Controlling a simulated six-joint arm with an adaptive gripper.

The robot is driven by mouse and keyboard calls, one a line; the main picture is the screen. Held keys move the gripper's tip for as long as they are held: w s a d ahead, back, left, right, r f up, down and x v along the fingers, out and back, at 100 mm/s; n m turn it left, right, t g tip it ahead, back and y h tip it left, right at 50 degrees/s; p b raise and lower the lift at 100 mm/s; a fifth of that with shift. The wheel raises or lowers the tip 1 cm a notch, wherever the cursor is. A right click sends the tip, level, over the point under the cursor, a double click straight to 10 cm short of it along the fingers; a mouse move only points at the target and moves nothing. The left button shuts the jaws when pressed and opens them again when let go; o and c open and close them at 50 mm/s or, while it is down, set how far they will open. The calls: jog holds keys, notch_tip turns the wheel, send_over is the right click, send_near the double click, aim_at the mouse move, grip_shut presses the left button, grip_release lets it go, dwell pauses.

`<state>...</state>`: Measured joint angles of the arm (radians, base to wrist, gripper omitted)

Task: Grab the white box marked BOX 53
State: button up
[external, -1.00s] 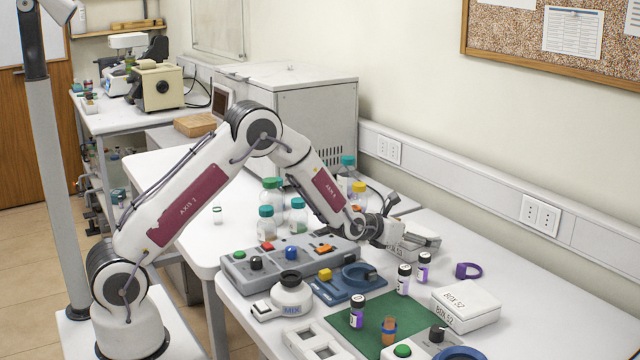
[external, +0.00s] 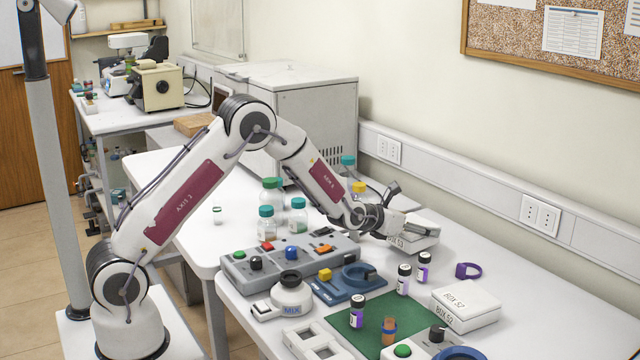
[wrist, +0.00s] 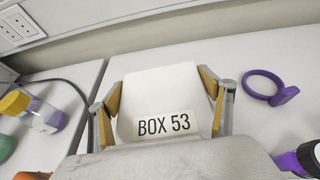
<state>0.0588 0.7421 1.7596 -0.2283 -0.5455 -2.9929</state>
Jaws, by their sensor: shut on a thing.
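The white box marked BOX 53 (wrist: 165,92) sits between the two fingers of my gripper (wrist: 162,105) in the wrist view, its label facing the camera. The fingers close on its left and right sides. In the external view my gripper (external: 396,226) is at the box (external: 420,238), near the wall side of the white table. Part of the box is hidden behind the gripper there. I cannot tell whether the box is clear of the table.
A second white box, BOX 52 (external: 466,305), lies to the right. Bottles (external: 298,217) stand left of the gripper, with a grey button panel (external: 280,262) in front. A wall trunking runs behind.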

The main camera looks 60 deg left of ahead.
aim_at(417, 222)
notch_tip(417, 222, up, 8)
jog(key=shift+f, duration=0.2)
